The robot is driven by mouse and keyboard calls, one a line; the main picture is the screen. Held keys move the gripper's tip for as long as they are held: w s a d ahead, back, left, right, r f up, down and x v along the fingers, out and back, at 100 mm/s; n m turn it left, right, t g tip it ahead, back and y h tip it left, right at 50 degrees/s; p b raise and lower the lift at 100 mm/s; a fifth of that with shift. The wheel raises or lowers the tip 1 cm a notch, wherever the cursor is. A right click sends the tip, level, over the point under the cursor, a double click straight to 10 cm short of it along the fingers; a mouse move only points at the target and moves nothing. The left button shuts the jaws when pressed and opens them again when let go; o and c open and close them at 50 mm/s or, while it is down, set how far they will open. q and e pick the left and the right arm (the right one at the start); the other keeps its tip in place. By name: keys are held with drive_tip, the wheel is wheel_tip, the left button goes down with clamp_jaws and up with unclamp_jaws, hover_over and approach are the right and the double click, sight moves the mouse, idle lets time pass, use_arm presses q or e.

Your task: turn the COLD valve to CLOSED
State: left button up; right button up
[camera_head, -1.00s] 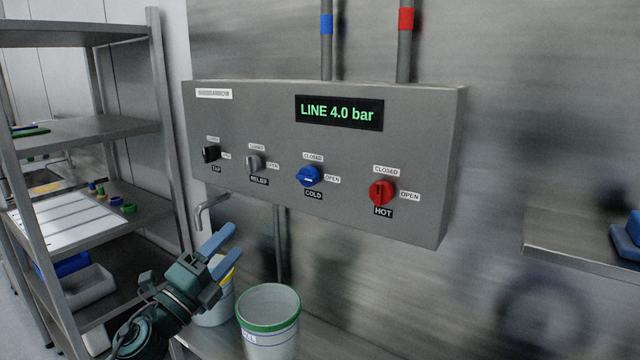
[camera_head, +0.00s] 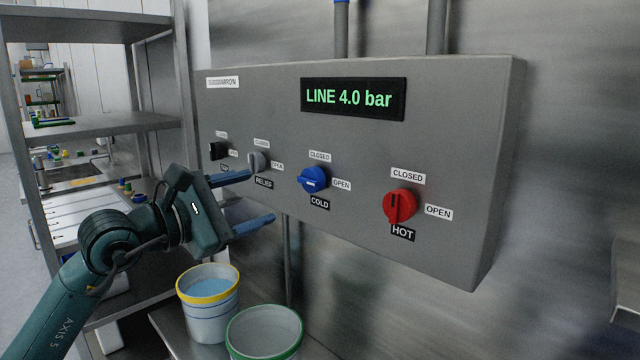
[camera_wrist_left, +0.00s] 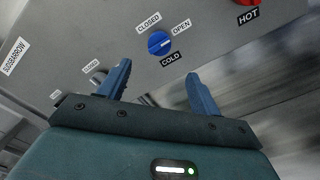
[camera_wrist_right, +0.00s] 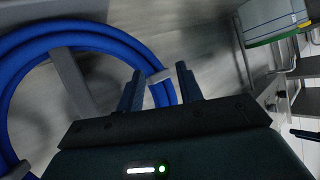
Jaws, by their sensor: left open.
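The COLD valve (camera_head: 312,180) is a blue round knob on the grey panel, with a CLOSED label above and an OPEN label to its right. Its white mark lies roughly level, in line with OPEN. It also shows in the left wrist view (camera_wrist_left: 159,43), beyond and between the fingertips. My left gripper (camera_head: 262,197) is open and empty, left of the knob and apart from it, its fingers pointing toward the right. My right gripper (camera_wrist_right: 159,72) is open and empty, away from the panel; it is out of the head view.
The red HOT valve (camera_head: 399,205) is right of COLD, the grey RELIEF knob (camera_head: 257,162) left of it. A display (camera_head: 352,98) reads LINE 4.0 bar. Yellow-rimmed (camera_head: 208,311) and green-rimmed (camera_head: 264,340) buckets stand below. A blue hose coil (camera_wrist_right: 25,110) lies beyond my right gripper.

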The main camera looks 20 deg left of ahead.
sight(310, 180)
use_arm(q)
drive_tip(key=p+x, duration=0.4)
drive_tip(key=x, duration=0.8)
drive_tip(key=shift+s+r, duration=0.1)
drive_tip(key=shift+r, duration=0.05)
drive_tip(key=shift+w+d, duration=0.15)
drive_tip(key=shift+w, duration=0.25)
use_arm(e)
drive_tip(key=shift+s+d+r+n+g, duration=0.1)
drive_tip(key=shift+s+r+n+g, duration=0.3)
drive_tip(key=shift+r, duration=0.4)
drive_tip(key=shift+s, duration=0.1)
use_arm(q)
drive_tip(key=c, duration=1)
use_arm(e)
drive_tip(key=shift+r, duration=0.25)
